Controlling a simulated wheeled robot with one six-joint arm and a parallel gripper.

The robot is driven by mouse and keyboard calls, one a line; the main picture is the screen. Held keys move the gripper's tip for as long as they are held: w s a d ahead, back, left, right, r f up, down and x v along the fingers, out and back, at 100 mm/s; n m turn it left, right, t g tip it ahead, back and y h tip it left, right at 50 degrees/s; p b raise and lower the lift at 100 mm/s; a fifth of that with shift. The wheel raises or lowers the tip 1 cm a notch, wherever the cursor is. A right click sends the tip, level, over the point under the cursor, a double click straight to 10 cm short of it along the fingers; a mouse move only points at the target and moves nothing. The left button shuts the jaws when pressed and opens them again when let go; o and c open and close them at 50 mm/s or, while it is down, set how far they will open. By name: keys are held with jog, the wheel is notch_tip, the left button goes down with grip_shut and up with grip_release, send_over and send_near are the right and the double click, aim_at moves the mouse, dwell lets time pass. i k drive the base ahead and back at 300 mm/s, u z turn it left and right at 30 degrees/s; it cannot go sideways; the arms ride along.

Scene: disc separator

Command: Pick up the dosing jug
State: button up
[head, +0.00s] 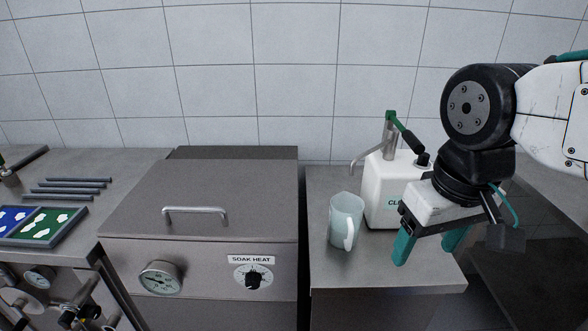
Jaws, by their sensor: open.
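The dosing jug (341,219) is a translucent pale blue-white jug standing upright on the grey counter at the right. Its white handle (350,235) faces the front. My gripper (428,256) has teal fingers and hangs to the right of the jug and nearer the camera. The fingers point down and are open with nothing between them. The jug and the gripper are apart in the picture.
A steel soak tank (205,205) with lid handle and heat knob is left. A tray (66,240) and several dark bars (75,184) lie far left.

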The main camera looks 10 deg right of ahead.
aim_at(347, 208)
jog(key=k, duration=0.5)
jog(key=u, duration=1.85)
jog(key=i, duration=1.35)
jog(key=z, duration=2.4)
